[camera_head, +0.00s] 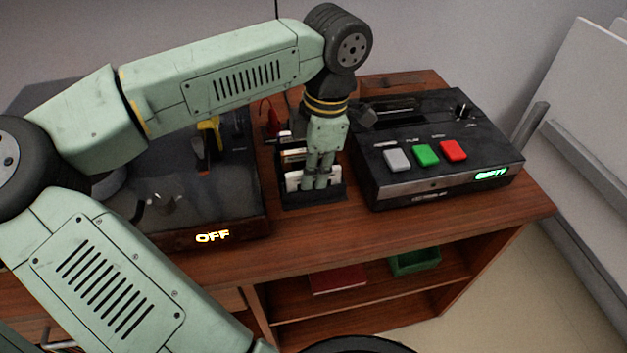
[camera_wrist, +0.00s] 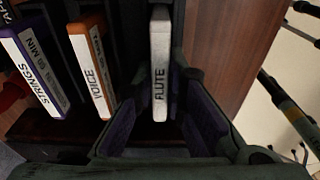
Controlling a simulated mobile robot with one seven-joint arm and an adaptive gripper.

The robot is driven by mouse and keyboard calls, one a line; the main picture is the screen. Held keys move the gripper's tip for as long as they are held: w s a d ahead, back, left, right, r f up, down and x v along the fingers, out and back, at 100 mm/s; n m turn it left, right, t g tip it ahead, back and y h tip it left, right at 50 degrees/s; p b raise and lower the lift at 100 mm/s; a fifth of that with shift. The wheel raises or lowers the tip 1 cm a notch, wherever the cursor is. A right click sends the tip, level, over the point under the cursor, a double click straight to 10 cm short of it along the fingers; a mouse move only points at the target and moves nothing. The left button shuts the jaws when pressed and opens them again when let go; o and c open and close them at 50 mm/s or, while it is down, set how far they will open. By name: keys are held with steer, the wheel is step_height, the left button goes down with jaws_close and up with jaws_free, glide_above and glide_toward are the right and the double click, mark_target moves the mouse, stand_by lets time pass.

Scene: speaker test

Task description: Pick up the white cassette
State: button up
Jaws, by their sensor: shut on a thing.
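The white cassette (camera_wrist: 160,70), labelled FLUTE, stands on edge between the two fingers of my gripper (camera_head: 316,180) in the wrist view. The gripper is shut on it. In the head view my gripper points down into a small black cassette rack (camera_head: 312,202) on the wooden cabinet. White cassette edges show beside the fingers there. The cassette is still at the rack; I cannot tell whether its bottom is off the rack floor.
In the wrist view, an orange cassette (camera_wrist: 92,70) labelled VOICE and a purple one (camera_wrist: 36,72) labelled STRINGS stand to the left. A black player (camera_head: 435,150) with grey, green and red buttons is right of the rack. A dark machine showing OFF (camera_head: 212,237) is left.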

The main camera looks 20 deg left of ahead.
steer(key=shift+r, duration=0.15)
jaws_close()
steer(key=shift+r, duration=0.3)
step_height(320, 180, up, 3)
steer(key=shift+s+d+r+p, duration=0.1)
steer(key=shift+p, duration=0.9)
steer(key=s+d+r+b, duration=0.1)
steer(key=s+d, duration=0.9)
steer(key=d, duration=0.2)
